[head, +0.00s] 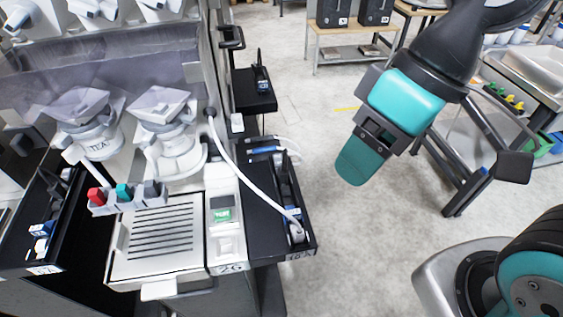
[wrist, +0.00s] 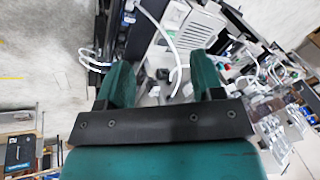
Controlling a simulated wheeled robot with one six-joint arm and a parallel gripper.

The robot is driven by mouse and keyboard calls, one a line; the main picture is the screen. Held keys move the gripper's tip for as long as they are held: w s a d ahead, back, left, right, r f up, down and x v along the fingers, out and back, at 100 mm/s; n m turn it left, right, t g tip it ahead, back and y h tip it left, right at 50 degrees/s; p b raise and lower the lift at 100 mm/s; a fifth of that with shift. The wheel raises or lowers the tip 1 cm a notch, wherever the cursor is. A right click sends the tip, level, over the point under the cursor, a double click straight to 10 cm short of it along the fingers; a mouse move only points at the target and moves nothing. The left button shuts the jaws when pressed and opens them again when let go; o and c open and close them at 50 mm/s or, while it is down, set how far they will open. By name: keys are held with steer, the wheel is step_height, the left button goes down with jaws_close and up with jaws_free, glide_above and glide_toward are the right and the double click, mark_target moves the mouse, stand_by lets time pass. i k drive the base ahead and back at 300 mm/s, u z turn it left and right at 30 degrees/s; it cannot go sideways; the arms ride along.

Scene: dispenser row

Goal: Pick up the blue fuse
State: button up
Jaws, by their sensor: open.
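I cannot single out the blue fuse with certainty. Small blue-and-white parts (head: 39,229) lie in the black tray at the far left of the head view. Further blue-marked parts show in the black tray right of the white dispenser, but they are too small to name. My gripper (head: 362,160) hangs over open floor at upper centre, apart from the dispensers and trays. In the wrist view its two teal fingers (wrist: 163,78) stand apart with nothing held between them.
A holder with a red piece (head: 96,195) and a teal piece (head: 123,191) stands by the slotted drip grille (head: 160,232). A white cable (head: 231,165) arches over the right black tray (head: 262,222). Grey floor (head: 340,235) is clear below my gripper.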

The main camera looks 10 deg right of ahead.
mark_target(297, 213)
steer(key=u, duration=0.05)
steer(key=k, duration=0.5)
steer(key=u, duration=2.4)
steer(key=i, duration=1)
steer(key=z, duration=3.05)
